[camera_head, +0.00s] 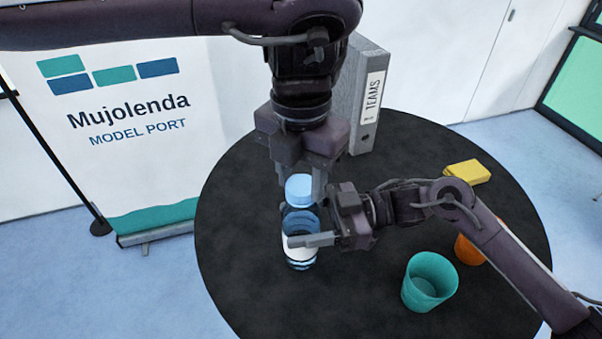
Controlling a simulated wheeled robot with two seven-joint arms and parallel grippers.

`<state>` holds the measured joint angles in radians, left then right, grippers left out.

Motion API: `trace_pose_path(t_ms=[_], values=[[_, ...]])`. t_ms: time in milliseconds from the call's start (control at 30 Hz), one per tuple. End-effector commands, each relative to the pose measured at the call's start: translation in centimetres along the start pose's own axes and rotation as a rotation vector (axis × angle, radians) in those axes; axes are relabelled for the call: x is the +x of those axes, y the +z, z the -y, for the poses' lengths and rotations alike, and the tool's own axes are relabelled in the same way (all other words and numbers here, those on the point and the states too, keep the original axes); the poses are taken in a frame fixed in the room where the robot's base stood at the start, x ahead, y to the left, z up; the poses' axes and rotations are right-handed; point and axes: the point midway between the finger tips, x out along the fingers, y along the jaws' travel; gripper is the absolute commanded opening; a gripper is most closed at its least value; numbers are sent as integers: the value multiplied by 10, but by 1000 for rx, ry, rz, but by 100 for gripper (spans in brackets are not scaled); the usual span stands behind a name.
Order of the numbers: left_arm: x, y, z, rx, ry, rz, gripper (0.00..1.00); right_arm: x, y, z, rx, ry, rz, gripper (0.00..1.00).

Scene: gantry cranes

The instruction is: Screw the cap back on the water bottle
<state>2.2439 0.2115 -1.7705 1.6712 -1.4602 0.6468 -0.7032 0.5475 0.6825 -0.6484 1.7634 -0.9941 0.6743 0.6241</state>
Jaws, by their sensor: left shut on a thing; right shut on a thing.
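The water bottle (300,249) stands upright on the round black table, clear blue with a white label. My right gripper (307,232) reaches in from the right and is shut on the bottle around its upper body. The light-blue cap (299,188) is directly above the bottle's top. My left gripper (300,186) points down from above and is shut on the cap. Whether the cap touches the bottle's neck cannot be told from this angle.
A teal cup (430,281) and an orange cup (468,250), partly behind my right arm, stand on the black table (250,290). A yellow block (466,171) and a grey binder (366,105) are farther back. The table's left side is clear.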

Motion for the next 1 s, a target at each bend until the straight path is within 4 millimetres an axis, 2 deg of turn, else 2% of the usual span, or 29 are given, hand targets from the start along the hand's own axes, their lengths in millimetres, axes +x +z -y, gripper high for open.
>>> trace_pose_path(t_ms=[800,1000], values=[[1,0,0,1802,3,0,19,0,1,1,1,-3,1,0],[0,0,0,2192,9,-3,19,0,1,1,1,-3,1,0]])
